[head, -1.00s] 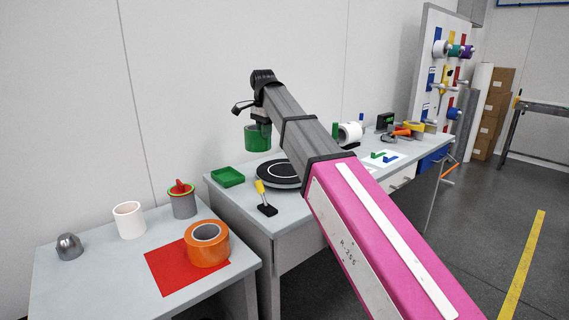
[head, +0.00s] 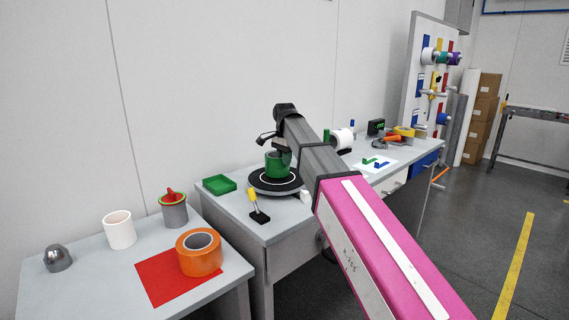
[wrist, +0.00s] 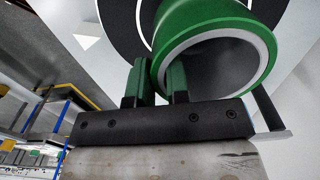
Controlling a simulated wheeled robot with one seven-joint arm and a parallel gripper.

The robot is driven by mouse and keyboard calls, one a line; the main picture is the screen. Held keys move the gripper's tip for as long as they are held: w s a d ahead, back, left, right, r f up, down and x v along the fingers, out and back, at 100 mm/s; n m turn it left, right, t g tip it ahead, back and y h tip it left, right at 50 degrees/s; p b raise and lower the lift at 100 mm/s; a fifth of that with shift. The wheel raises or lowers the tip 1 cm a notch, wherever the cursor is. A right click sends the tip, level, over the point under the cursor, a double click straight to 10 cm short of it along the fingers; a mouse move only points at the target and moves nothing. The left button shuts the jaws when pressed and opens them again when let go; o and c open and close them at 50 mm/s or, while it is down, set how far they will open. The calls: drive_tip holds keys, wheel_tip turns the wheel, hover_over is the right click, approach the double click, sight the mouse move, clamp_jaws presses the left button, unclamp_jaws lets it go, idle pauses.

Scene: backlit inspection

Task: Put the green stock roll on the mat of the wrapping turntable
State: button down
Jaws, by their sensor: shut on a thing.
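The green stock roll (head: 278,167) is upright over the middle of the wrapping turntable (head: 262,190), a dark round disc with a white ring on its mat. I cannot tell whether its underside touches the mat. In the wrist view the roll (wrist: 181,38) shows its pale core, with the dark mat and white ring behind it. My gripper (wrist: 158,82) is shut on the roll's wall at one side of its rim. In the head view my arm hides part of the turntable's right side.
A green tray (head: 219,184) and a yellow-handled tool on a black base (head: 260,217) stand close to the turntable. A white roll (head: 342,139) lies behind my arm. The nearer table holds an orange roll (head: 200,264) on a red mat (head: 158,287), a white roll and a grey cup.

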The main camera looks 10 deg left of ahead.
drive_tip(key=shift+f, duration=0.7)
drive_tip(key=c, duration=1.1)
unclamp_jaws()
drive_tip(key=shift+f, duration=0.15)
wheel_tip(320, 180, up, 11)
drive_tip(key=shift+f, duration=0.1)
drive_tip(key=shift+r, duration=0.75)
